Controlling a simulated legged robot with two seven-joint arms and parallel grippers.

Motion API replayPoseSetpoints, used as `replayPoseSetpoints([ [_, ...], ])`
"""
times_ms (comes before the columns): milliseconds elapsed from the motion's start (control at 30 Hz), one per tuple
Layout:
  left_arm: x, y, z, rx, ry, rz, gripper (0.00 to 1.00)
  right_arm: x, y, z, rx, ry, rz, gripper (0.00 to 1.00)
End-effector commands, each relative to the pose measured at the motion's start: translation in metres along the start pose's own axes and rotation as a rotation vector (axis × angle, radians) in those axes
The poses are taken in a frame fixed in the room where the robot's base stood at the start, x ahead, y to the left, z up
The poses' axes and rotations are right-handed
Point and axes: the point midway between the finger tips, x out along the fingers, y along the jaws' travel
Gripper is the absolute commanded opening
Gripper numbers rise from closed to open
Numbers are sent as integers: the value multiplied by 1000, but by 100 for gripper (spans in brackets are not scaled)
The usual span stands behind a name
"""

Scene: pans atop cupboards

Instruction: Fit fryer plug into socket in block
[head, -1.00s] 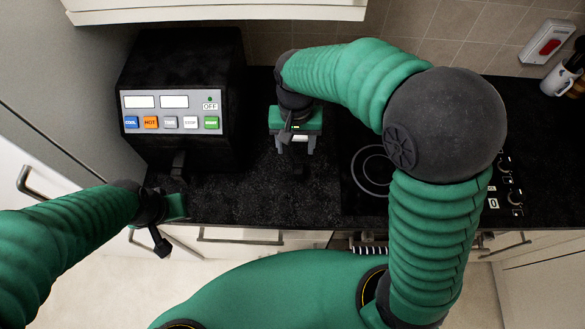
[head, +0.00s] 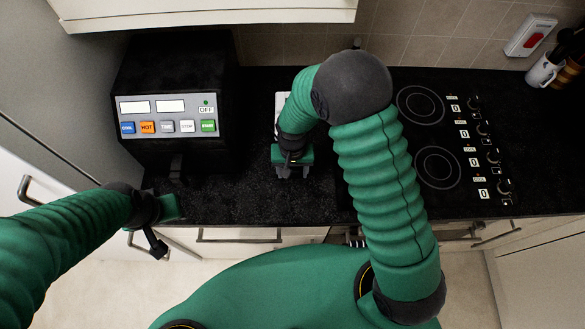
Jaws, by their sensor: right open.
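The black fryer (head: 175,75) stands at the back left of the counter, with a grey panel of coloured buttons and an "OFF" label. My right gripper (head: 292,172) is over the dark counter to the right of the fryer, pointing down and open. A narrow pale thing (head: 281,103), perhaps the socket block, shows behind my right wrist and is mostly hidden. I cannot make out the plug; it may be hidden or lost against the black counter. My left gripper (head: 172,208) is at the counter's front edge, below the fryer; its jaws are not clear.
A hob (head: 437,167) with ring zones and several knobs lies to the right, partly behind my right arm. A wall switch (head: 530,35) and a white mug (head: 543,72) are at the far right. A white cupboard (head: 200,12) overhangs the fryer. Dark counter (head: 235,190) beside the fryer is clear.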

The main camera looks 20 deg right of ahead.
Motion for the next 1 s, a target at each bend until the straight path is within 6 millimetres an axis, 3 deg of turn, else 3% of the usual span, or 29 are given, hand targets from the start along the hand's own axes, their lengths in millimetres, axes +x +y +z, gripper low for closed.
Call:
replayPoseSetpoints([
  [67,0,0,0,0,0,0,36,0,0,0,0,0,0,52],
  [467,0,0,0,0,0,0,36,0,0,0,1,-1,1,0],
  [833,1,0,0,0,0,0,36,-2,0,0,0,-1,0,0],
  [1000,6,0,1,0,0,0,36,-15,0,-1,0,2,-1,0],
])
